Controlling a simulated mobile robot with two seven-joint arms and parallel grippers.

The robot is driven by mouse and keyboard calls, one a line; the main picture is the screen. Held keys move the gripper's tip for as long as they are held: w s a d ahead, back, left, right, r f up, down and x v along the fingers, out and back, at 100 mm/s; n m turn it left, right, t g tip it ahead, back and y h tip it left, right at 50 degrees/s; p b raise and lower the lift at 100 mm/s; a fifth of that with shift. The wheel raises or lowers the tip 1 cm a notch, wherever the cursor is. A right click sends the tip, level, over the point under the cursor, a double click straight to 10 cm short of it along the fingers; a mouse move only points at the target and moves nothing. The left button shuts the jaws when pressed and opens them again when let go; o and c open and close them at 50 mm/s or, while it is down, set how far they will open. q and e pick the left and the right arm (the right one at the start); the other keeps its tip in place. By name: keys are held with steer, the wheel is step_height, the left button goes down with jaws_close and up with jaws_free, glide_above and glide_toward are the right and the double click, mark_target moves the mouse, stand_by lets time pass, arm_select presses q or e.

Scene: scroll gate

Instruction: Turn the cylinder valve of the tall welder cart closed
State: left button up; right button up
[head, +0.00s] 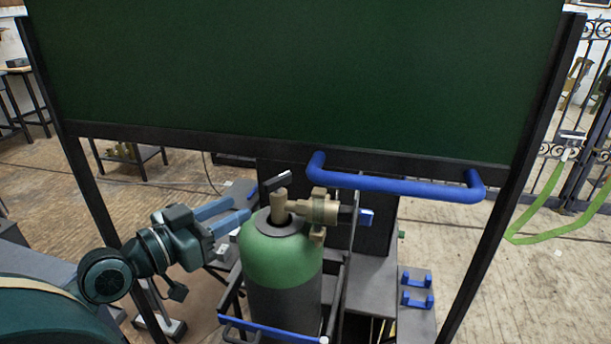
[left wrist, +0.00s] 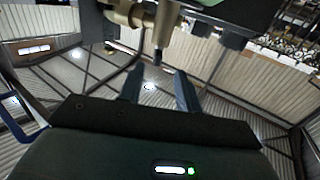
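The green and grey gas cylinder (head: 281,252) stands upright in the welder cart (head: 270,328). On its neck is a brass valve (head: 279,205) with a black bar handle (head: 277,181) on top, tilted up to the right in the head view. In the left wrist view the open fingers (left wrist: 160,72) lie below brass fittings (left wrist: 150,14); contact cannot be told. My right gripper is not in view.

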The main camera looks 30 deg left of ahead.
mark_target(290, 175)
arm_select(q)
steer(key=p+x, duration=0.1)
steer(key=x, duration=0.3)
steer(key=p+x, duration=0.2)
steer(key=x, duration=0.2)
steer(key=r+p+x, duration=0.1)
steer(key=x, duration=0.4)
steer(key=shift+d+r, duration=0.1)
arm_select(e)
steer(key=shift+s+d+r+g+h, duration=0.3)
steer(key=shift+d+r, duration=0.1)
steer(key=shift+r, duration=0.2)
arm_select(q)
steer(key=shift+c, duration=0.2)
jaws_close()
